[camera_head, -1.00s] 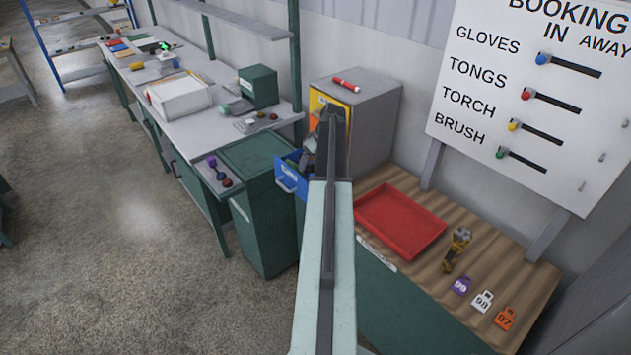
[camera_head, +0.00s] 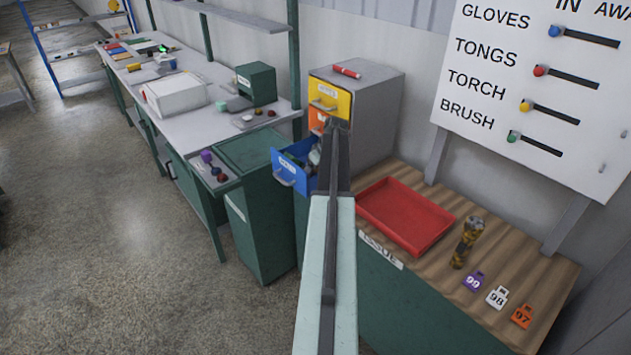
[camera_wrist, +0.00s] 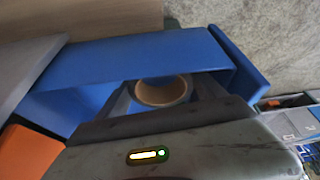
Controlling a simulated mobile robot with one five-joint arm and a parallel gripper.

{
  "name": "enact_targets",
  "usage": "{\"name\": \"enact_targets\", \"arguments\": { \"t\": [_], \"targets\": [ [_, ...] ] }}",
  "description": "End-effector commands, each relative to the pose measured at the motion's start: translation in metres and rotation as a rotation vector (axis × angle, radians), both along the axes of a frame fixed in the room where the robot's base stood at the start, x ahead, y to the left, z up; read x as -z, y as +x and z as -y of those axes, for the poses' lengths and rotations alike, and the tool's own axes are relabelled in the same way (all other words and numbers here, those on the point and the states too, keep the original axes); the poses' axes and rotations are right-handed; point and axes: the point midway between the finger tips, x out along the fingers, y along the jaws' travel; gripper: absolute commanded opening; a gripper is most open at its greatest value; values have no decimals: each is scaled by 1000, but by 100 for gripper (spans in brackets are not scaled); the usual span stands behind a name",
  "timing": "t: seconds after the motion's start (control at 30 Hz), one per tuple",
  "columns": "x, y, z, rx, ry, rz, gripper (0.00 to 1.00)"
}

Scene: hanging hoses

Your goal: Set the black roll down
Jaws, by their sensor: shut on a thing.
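A ring-shaped roll (camera_wrist: 163,92) with a tan core shows in the wrist view between the fingers of my gripper (camera_wrist: 165,86). Its dark outer side is mostly hidden by the fingers. My gripper is shut on it. The roll is over or inside the open blue drawer (camera_wrist: 130,60); I cannot tell whether it touches the drawer floor. In the head view the blue drawer (camera_head: 287,176) is pulled out from the grey cabinet (camera_head: 375,110), and my arm hides most of my gripper and the roll.
Orange and yellow drawers (camera_head: 330,98) are shut above the blue one, with a red marker (camera_head: 347,71) on the cabinet top. A red tray (camera_head: 405,215), a patterned torch-like object (camera_head: 467,242) and numbered tags (camera_head: 497,297) lie on the wooden bench. A green cabinet (camera_head: 262,220) stands left.

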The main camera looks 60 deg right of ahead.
Motion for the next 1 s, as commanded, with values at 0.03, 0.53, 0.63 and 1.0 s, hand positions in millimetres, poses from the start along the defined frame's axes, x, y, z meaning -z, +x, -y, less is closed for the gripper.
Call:
{"name": "enact_targets", "arguments": {
  "t": [0.03,0.53,0.63,1.0],
  "targets": [
    [16,0,1,0,0,0,28],
    [15,0,3,-2,0,0,88],
    [15,0,3,-2,0,0,88],
    [-3,-5,2,-1,0,0,88]
  ]
}}
